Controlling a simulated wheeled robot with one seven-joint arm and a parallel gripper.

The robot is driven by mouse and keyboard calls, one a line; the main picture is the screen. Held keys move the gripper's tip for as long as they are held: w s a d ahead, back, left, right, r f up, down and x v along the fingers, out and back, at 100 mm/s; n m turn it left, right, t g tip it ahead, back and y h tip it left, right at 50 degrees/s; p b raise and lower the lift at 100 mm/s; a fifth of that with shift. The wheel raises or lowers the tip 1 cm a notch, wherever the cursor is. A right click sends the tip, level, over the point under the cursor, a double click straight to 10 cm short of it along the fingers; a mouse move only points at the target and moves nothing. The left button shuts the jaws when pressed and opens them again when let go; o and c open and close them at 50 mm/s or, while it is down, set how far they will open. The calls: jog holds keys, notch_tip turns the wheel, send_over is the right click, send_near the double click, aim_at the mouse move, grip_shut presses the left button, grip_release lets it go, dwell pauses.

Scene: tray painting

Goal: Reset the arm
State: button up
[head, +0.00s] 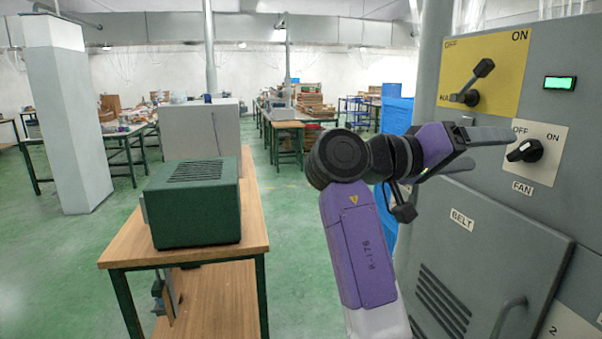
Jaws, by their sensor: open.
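My arm (358,240), purple and dark grey, reaches up and bends right toward the grey cabinet. My gripper (488,149) is at its end, with the fingers apart and nothing seen between them. The upper finger extends right, close to the black FAN knob (525,151) in the picture. I cannot tell whether it touches the knob or the panel. The knob's narrow end points left and slightly down. The lower finger is partly hidden behind the wrist.
The grey cabinet (430,225) fills the right side. Its yellow plate (505,50) bears a black lever (474,85) tilted up toward ON. A green indicator (560,83) is lit. A green box (195,205) stands on a wooden table (250,225) at left. Green floor lies between table and cabinet.

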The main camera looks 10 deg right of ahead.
jog(key=w+r+n+t, duration=0.2)
jog(key=w+r+t, duration=0.1)
jog(key=w+t, duration=0.1)
jog(key=w+a+f+n+t+y, duration=0.4)
jog(key=w+a+f+n+t, duration=0.35)
jog(key=t, duration=0.35)
jog(key=s+a+f+n+t+y, duration=0.1)
jog(key=s+a+f+y, duration=0.2)
jog(key=f, duration=0.3)
jog(key=s+a+f+n+t+y, duration=0.2)
jog(key=a+f+y, duration=0.15)
jog(key=f, duration=0.25)
jog(key=s+a+f+n+t+y, duration=0.1)
jog(key=s+a+f+y, duration=0.2)
jog(key=f, duration=0.4)
jog(key=s+a+f+y, duration=0.2)
jog(key=s+f+y, duration=0.45)
jog(key=s, duration=0.75)
jog(key=s+d+f+m+g+h, duration=0.1)
jog(key=s+f, duration=0.3)
jog(key=s, duration=1.1)
jog(key=s+d+f+m+g+h+p, duration=0.1)
jog(key=s+f+m+g, duration=0.2)
jog(key=s, duration=1.1)
jog(key=shift+s+f+m+g, duration=0.35)
jog(key=shift+f+g, duration=0.05)
jog(key=shift+f, duration=0.5)
